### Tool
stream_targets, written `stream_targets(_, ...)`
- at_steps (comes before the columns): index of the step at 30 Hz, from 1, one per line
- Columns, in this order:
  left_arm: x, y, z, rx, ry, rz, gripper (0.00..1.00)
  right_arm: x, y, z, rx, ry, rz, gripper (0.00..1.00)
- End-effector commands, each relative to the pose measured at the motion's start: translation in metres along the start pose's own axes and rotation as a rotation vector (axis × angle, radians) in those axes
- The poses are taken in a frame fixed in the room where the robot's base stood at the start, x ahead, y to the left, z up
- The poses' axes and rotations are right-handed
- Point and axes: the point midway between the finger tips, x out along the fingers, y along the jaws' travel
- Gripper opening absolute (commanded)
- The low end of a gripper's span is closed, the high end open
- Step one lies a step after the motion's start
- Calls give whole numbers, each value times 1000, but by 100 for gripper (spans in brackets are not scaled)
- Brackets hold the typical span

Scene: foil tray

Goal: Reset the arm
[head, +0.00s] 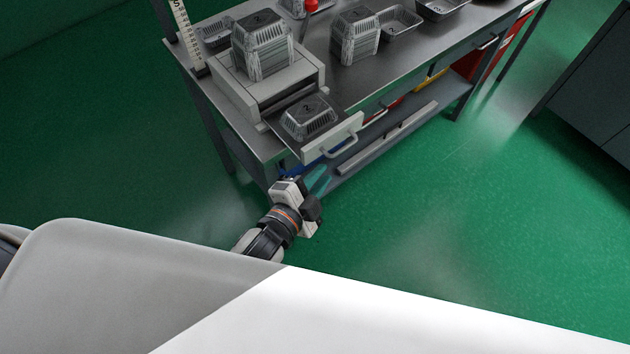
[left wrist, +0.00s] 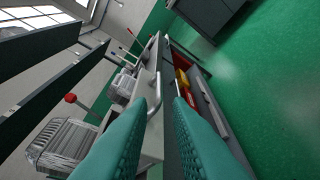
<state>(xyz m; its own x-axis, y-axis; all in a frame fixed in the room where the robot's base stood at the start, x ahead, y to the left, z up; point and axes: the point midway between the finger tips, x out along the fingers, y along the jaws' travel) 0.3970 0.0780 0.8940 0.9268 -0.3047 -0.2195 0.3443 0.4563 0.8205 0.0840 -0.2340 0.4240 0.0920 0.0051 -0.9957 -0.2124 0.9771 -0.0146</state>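My left gripper (head: 318,182) is in front of the table's near corner, below the pulled-out drawer (head: 318,140) of a grey box. Its teal fingers (left wrist: 158,110) fill the lower middle of the left wrist view, with a gap between the tips and nothing seen held. A foil tray (head: 308,118) marked "2" sits upside down in the drawer. The drawer's handle (head: 345,132) stands apart from the gripper in the head view. My right gripper is not in view.
The grey box (head: 240,90) carries a stack of foil trays (head: 262,45). More tray stacks (head: 355,38) and single trays (head: 400,22) stand on the metal table (head: 390,65). A lower shelf (head: 390,137) juts below. Green floor to the right is open, up to a dark cabinet (head: 590,95).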

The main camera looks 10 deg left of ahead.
Motion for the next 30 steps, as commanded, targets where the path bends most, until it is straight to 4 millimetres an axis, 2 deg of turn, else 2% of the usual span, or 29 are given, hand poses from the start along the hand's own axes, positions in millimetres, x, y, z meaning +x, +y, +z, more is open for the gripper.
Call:
stream_targets(6,-15,0,0,0,-1,1,18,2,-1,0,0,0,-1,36)
stream_targets(23,-15,-1,-1,-2,2,-2,18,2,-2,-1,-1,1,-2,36)
stream_targets(26,-10,-16,-12,-22,23,-32,18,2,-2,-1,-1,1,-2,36)
stream_targets(29,-2,-54,-41,-78,78,-103,18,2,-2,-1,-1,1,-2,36)
stream_targets(30,0,-75,-57,-110,111,-141,18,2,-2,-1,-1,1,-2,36)
